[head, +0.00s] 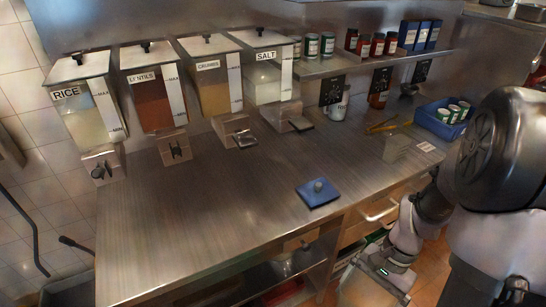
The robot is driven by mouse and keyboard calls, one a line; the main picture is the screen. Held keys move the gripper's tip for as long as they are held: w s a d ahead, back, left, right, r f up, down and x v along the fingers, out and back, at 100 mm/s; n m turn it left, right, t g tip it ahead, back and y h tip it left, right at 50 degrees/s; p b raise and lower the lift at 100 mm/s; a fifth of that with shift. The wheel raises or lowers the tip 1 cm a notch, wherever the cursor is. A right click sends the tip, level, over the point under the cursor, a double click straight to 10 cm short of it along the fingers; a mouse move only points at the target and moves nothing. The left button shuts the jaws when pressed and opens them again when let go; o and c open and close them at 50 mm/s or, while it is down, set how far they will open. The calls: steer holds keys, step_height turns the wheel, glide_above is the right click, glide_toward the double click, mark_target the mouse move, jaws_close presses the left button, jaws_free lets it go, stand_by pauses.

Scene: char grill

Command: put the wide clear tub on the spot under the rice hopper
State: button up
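A clear, see-through tub (397,149) stands on the right part of the steel counter; I cannot tell for sure that it is the wide one. The rice hopper (88,112), labelled RICE, hangs at the far left with its spout (101,165) at the counter's left edge. No tub shows under that spout. My gripper (368,282) hangs low at the bottom right, below the counter's front edge and well apart from the tub. Its fingers are small and unclear against the floor and shelf.
Lentils (153,98), crumbs (215,85) and salt (268,75) hoppers stand beside the rice. A blue lid-like piece (318,193) lies near the front edge. The left counter is clear.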

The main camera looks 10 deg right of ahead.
steer(key=w+a+f+n+g+h+b, duration=0.1)
steer(key=w+a+f+n+h+b, duration=0.1)
steer(key=w+a+n, duration=0.3)
steer(key=w+a+f+n+g+h+b, duration=0.1)
steer(key=w+a+f+n+h+b, duration=0.1)
steer(key=w+a+n, duration=0.4)
steer(key=w, duration=0.4)
steer(key=shift+w+f+b, duration=0.15)
steer(key=shift+w+b, duration=0.2)
